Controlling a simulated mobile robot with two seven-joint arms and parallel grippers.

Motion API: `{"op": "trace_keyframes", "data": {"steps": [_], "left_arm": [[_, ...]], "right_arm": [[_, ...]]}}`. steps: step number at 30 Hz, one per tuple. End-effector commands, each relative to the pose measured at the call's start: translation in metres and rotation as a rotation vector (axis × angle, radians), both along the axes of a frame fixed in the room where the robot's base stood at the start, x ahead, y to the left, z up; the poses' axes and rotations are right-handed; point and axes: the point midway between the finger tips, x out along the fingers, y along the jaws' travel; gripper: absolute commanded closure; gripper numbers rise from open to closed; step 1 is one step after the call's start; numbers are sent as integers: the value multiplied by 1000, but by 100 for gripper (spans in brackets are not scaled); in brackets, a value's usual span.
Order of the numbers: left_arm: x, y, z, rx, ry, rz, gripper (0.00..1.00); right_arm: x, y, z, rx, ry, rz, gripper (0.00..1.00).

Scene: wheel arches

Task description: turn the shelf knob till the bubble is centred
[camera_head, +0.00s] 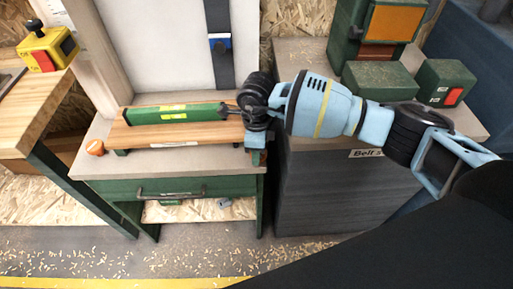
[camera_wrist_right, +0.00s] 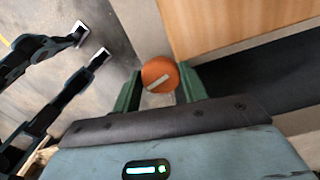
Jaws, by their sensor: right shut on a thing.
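A wooden shelf (camera_head: 190,132) lies across the bench top in the head view. A green level (camera_head: 175,113) with yellow markings lies along it; its bubble is too small to make out. An orange knob (camera_wrist_right: 160,74) with a pale stripe shows in the right wrist view. My right gripper (camera_wrist_right: 160,88) is shut on it, with one green finger on each side. In the head view, my right gripper (camera_head: 254,112) is at the shelf's right end and hides this knob. My left gripper (camera_wrist_right: 91,44) shows at the wrist view's upper left, with its fingertips apart and empty.
Another orange part (camera_head: 95,147) is at the shelf's left end. A pale upright panel (camera_head: 155,45) with a dark strap (camera_head: 221,60) stands behind. Green boxes (camera_head: 380,80) stand on the dark cabinet at right. The floor in front is open, with scattered shavings.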

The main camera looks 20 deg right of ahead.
Motion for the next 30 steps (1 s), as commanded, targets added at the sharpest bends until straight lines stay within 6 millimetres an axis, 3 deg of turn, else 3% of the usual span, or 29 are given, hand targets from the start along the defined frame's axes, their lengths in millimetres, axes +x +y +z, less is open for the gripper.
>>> {"op": "trace_keyframes", "data": {"steps": [15,30], "left_arm": [[2,-1,-7,-2,-2,1,100],[2,0,-8,-2,0,1,100]], "right_arm": [[-1,0,0,0,0,334,80],[-1,0,1,1,-1,393,80]]}}
